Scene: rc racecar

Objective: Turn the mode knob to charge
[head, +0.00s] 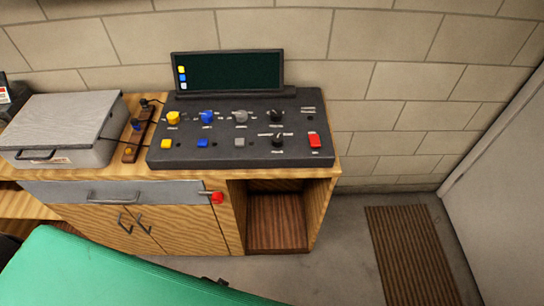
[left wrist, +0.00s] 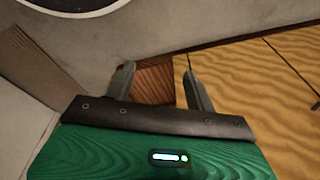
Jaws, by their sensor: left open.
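The dark control panel (head: 190,150) lies on top of the wooden cabinet in the head view. At its right are two black knobs, an upper one (head: 277,116) and a lower one (head: 278,140). The labels are too small to read, so I cannot tell which is the mode knob or where it points. My left gripper (left wrist: 159,68) is open and empty in the left wrist view. Its fingers point towards a brown floor-like surface and wood; no knob shows there. My right gripper is in neither view.
Yellow, blue and grey knobs and buttons, and a red switch (head: 314,140), share the panel. A dark screen (head: 229,73) stands behind it. A grey metal box (head: 62,122) is at the left. A red-knobbed lever (head: 217,197) sticks out from the cabinet front (head: 190,230).

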